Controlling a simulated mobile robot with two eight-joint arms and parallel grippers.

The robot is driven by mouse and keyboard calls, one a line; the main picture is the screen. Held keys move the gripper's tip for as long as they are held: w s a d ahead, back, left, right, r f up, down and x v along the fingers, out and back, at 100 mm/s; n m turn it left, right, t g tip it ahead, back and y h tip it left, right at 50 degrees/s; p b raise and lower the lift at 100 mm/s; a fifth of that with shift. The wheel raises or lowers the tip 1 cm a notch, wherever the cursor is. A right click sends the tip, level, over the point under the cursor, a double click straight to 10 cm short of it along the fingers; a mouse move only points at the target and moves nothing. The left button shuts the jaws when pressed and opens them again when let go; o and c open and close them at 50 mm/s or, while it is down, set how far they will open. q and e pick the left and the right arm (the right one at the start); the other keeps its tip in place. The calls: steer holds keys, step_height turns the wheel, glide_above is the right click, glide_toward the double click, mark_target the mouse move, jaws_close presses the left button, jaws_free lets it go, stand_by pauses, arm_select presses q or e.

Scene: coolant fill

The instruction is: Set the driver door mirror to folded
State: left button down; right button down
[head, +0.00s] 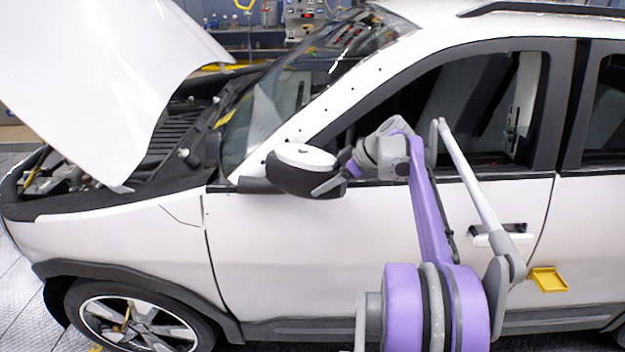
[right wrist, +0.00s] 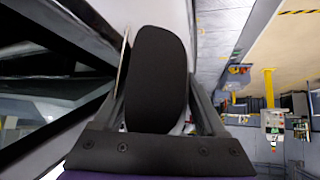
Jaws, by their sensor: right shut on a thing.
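The driver door mirror (head: 303,171) is a white-topped, black housing at the front corner of the driver door window. It stands out from the white door (head: 380,240). My right gripper (head: 325,187) is at the mirror's right end in the head view and is shut on it. In the right wrist view the mirror's dark rounded housing (right wrist: 157,80) fills the space between the two fingers. The far side of the mirror is hidden there. My left gripper is in neither view.
The white hood (head: 100,80) is raised at the left over the engine bay. The door handle (head: 500,235) and a yellow bracket (head: 548,279) are on the car's side to the right. Benches and equipment (head: 300,15) stand behind the car.

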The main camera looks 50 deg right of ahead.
steer(key=shift+w+d+r, duration=0.1)
steer(key=shift+w+d, duration=0.05)
steer(key=shift+d, duration=0.05)
stand_by(0.5)
steer(key=shift+c, duration=0.8)
jaws_free()
steer(key=shift+o, duration=0.8)
steer(key=shift+w+d, duration=0.1)
steer(key=shift+d, duration=0.05)
steer(key=shift+s+r, duration=0.2)
steer(key=shift+s, duration=0.1)
steer(key=v, duration=1)
steer(key=shift+d, duration=0.15)
steer(key=shift+w, duration=0.1)
